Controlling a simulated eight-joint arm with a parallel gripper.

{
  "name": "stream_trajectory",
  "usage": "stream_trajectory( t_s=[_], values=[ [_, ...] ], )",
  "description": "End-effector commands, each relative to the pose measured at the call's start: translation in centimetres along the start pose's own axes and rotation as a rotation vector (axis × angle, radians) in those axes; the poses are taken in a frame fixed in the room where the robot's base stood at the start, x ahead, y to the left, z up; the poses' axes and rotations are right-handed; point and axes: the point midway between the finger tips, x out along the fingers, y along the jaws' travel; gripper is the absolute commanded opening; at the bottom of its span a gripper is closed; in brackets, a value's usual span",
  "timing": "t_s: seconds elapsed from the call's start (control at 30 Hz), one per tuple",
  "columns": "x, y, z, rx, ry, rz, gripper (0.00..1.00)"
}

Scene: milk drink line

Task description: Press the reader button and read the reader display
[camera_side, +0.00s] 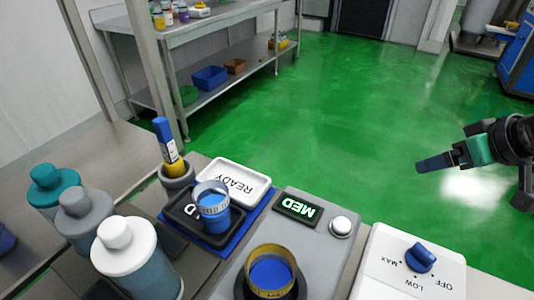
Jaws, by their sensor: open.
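The reader is a grey box with a dark reader display (297,208) on its top that shows MED in bright letters. The reader button (341,226), round and pale, sits to the right of the display. A cup with a yellowish rim and blue contents (271,273) stands in a dark round seat at the front of the box. My gripper (424,164) is open and empty at the upper right, over the green floor in the picture. It is well apart from the button and touches nothing visible. One finger largely overlaps the other from this side.
A white control box with a blue knob (420,257) stands right of the reader. Left are a second blue-filled cup (212,210) on a dark scale, a white READY tray (233,181), a blue-and-yellow stick (168,143) in a holder, and three capped bottles (115,235).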

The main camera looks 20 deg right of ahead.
Motion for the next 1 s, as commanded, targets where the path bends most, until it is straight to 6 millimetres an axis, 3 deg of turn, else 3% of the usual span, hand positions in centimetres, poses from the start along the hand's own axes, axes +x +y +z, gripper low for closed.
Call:
stream_trajectory(
  t_s=[0.37,0.47,0.67,1.0],
  values=[
    [0.0,-0.02,0.01,-0.001,-0.001,-0.001,0.81],
    [0.01,-0.02,0.01,-0.001,-0.001,-0.001,0.58],
    [0.01,-0.02,0.01,-0.001,-0.001,-0.001,0.01],
    [0.01,-0.02,0.01,-0.001,-0.001,-0.001,0.0]
  ],
)
